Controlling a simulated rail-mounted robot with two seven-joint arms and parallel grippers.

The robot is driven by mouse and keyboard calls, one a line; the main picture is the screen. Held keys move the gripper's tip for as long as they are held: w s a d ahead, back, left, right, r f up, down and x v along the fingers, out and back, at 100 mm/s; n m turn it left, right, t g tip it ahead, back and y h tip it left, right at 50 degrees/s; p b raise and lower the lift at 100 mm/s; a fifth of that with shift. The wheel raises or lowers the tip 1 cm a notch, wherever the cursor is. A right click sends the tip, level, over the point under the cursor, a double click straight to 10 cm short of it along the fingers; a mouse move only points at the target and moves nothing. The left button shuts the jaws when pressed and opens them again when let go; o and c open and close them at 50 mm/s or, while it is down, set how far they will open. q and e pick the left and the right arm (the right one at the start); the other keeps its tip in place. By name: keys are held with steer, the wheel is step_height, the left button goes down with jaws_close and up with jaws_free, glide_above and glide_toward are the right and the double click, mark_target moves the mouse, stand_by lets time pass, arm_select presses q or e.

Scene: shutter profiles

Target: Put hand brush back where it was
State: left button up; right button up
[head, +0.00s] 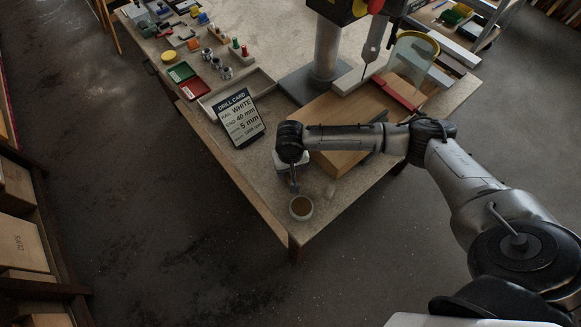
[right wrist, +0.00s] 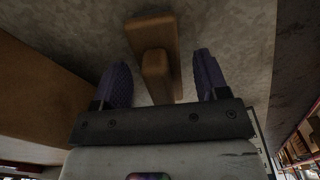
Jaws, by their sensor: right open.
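My right gripper (head: 293,186) points down over the near corner of the workbench (head: 262,195). In the right wrist view its two dark purple fingers (right wrist: 162,74) are apart and open. The brown wooden hand brush (right wrist: 153,32) shows there, with its narrower part (right wrist: 156,66) lying between the fingers. I see a gap on each side of it. In the head view I cannot make out the brush; my wrist and gripper cover that spot. My left gripper is not in view.
A drill card (head: 238,118) leans at the left. A wooden block (head: 333,108) and drill press (head: 327,55) stand behind my forearm. The bench's front edge is near.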

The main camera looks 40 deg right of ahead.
step_height(320, 180, up, 11)
steer(key=shift+f+p, duration=0.2)
steer(key=shift+p, duration=0.5)
steer(key=s+a+f+n+t+y, duration=0.25)
steer(key=s+a+f+n, duration=0.35)
steer(key=s+a, duration=0.55)
steer(key=shift+n+t, duration=0.45)
steer(key=shift+n, duration=0.05)
steer(key=s, duration=0.1)
steer(key=s+f, duration=0.1)
steer(key=s, duration=0.3)
steer(key=shift+s+a+f, duration=0.2)
steer(key=shift+s+a, duration=0.05)
steer(key=shift+a, duration=0.15)
steer(key=s+d+h, duration=0.2)
steer(key=s+d, duration=0.3)
steer(key=s, duration=0.2)
steer(key=shift+s+f, duration=0.3)
